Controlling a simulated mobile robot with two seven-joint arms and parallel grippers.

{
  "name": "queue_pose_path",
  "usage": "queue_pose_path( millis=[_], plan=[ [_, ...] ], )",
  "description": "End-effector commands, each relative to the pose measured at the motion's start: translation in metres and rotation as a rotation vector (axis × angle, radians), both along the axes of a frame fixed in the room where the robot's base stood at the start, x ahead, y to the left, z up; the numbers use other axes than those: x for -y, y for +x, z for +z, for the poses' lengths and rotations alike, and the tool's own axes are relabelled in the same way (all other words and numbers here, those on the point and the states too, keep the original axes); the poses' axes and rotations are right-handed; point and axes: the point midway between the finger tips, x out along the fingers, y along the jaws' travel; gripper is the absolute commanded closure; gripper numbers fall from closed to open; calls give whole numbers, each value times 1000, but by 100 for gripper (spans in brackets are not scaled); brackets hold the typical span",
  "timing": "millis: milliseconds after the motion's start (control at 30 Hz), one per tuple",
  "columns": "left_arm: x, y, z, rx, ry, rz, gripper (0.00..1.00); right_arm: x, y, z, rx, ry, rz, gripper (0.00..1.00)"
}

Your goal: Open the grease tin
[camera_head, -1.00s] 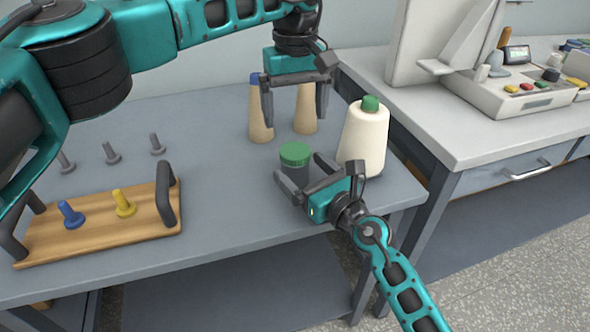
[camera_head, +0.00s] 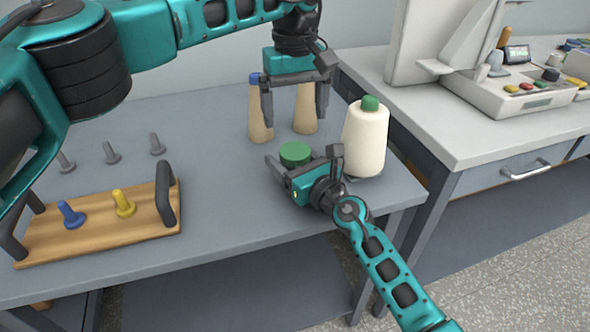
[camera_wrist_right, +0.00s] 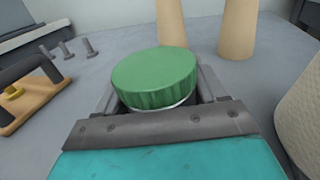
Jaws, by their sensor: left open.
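The grease tin (camera_head: 295,154) has a green ribbed lid and stands upright on the grey table. My left gripper (camera_head: 294,119) hangs open, pointing down, above and behind the tin, in front of the tan cones.
A cream bobbin with a green top (camera_head: 365,138) stands close right of the tin. Two tan cones (camera_head: 259,115) (camera_head: 305,110) stand behind. A wooden tray (camera_head: 95,235) with blue and yellow pegs is at left, with grey bolts (camera_head: 111,154) behind it. The table between is clear.

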Motion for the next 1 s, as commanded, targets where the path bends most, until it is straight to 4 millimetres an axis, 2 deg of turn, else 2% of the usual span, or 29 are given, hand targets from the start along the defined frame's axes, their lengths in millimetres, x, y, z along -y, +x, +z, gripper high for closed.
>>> queue_pose_path(
  millis=[67,700,1000],
  plan=[
    [0,0,0,0,0,0,7,0,0,0,0,0,0,38],
    [0,0,-1,-2,-1,-1,7,0,0,-1,0,-1,0,99],
    [0,0,-4,-2,-2,-1,7,0,0,-1,0,-1,0,100]
  ],
)
